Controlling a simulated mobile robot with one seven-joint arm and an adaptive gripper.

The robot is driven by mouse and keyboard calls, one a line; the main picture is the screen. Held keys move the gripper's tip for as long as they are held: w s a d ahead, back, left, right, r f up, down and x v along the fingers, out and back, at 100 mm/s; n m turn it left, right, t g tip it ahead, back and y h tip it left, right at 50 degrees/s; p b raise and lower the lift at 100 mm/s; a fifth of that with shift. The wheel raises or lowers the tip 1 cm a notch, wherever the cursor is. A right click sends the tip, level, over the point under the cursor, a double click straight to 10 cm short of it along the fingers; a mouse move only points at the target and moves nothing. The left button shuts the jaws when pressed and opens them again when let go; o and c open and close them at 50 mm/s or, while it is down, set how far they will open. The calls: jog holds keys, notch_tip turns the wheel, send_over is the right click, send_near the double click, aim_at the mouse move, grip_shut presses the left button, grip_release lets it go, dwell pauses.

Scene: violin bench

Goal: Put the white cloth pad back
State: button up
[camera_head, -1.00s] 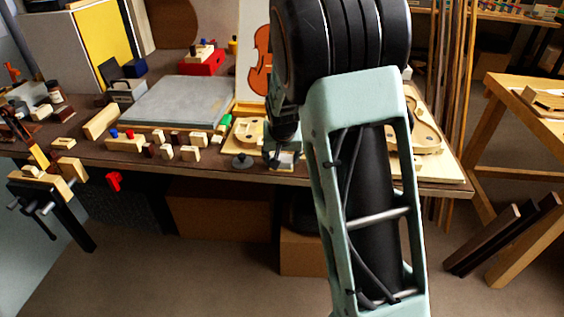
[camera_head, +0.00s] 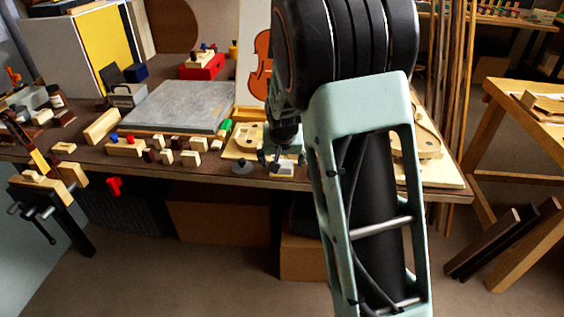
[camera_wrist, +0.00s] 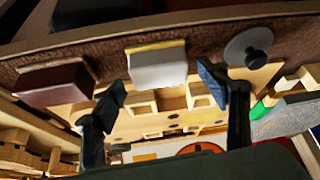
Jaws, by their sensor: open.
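The white cloth pad is a small white block with a yellowish edge. In the wrist view the pad (camera_wrist: 158,69) lies near the bench's front edge, just beyond and between my fingertips. In the head view the pad (camera_head: 287,170) shows as a small pale patch under my gripper (camera_head: 281,160). My gripper (camera_wrist: 161,83) is open and empty in the wrist view, with one dark finger towards each side of the pad. I cannot tell how high the fingertips are above the bench. My arm hides part of the bench to the right.
A grey disc with a knob (camera_head: 242,167) stands left of the pad. A dark red-brown block (camera_wrist: 55,83) lies on the pad's other side. Pale wooden pieces and a violin-shaped form lie behind. Small blocks (camera_head: 190,158) and a grey slab (camera_head: 180,103) are further left.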

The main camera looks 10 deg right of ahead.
jog(key=d+p+v, duration=0.1)
jog(key=v, duration=1)
jog(key=shift+a+p, duration=0.4)
jog(key=shift+a, duration=0.1)
